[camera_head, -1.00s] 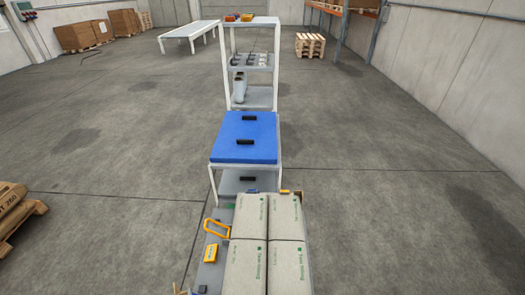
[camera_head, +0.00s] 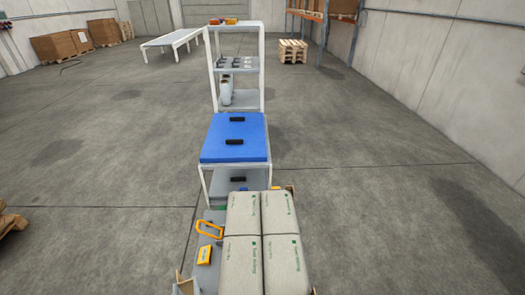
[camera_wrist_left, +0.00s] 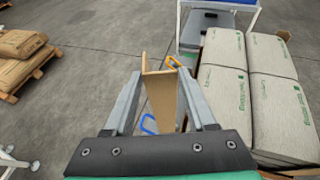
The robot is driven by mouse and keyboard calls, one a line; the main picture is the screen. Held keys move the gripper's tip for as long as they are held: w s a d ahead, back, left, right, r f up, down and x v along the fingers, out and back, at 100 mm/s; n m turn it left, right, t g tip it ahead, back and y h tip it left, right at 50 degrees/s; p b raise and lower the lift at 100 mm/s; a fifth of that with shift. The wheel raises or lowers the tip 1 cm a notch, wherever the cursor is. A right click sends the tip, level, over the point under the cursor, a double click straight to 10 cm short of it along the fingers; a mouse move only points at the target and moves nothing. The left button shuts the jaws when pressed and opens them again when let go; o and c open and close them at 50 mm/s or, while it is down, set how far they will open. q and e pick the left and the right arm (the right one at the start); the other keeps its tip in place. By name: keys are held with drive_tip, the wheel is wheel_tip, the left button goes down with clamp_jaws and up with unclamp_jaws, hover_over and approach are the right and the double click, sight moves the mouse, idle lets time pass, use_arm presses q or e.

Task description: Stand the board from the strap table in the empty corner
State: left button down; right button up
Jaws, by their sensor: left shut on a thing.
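My left gripper (camera_wrist_left: 160,98) is shut on a brown L-shaped corner board (camera_wrist_left: 160,88) and holds it roughly upright, left of the bag stack in the left wrist view. The top of a brown board (camera_head: 186,284) also shows at the bottom of the head view. The stack of pale bags (camera_head: 243,262) has a brown corner board at its far right corner (camera_head: 290,188). A brown edge (camera_head: 313,291) shows low at its near right. The grey strap table (camera_head: 210,250) stands left of the stack. My right gripper is out of view.
An orange-handled tool (camera_head: 209,229) and a yellow device (camera_head: 204,255) lie on the grey table. A blue-topped table (camera_head: 235,153) and white shelf stand beyond the stack. A pallet of brown bags (camera_wrist_left: 22,50) stands at left. Floor between is clear.

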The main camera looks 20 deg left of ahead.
use_arm(q)
drive_tip(key=s+d+r+m+t+h+b, duration=0.1)
drive_tip(key=d+r+m+t+h+b, duration=0.15)
drive_tip(key=d+r+m+h, duration=0.5)
drive_tip(key=s+d+r+n+y+p, duration=0.1)
drive_tip(key=s+r+p, duration=0.1)
drive_tip(key=r+p, duration=0.5)
drive_tip(key=s+d+r+n+y+p, duration=0.1)
drive_tip(key=d+r+p, duration=0.1)
drive_tip(key=r+p, duration=0.6)
drive_tip(key=shift+s, duration=0.4)
drive_tip(key=shift+d+n+t+y, duration=0.15)
drive_tip(key=shift+n+t+y, duration=0.1)
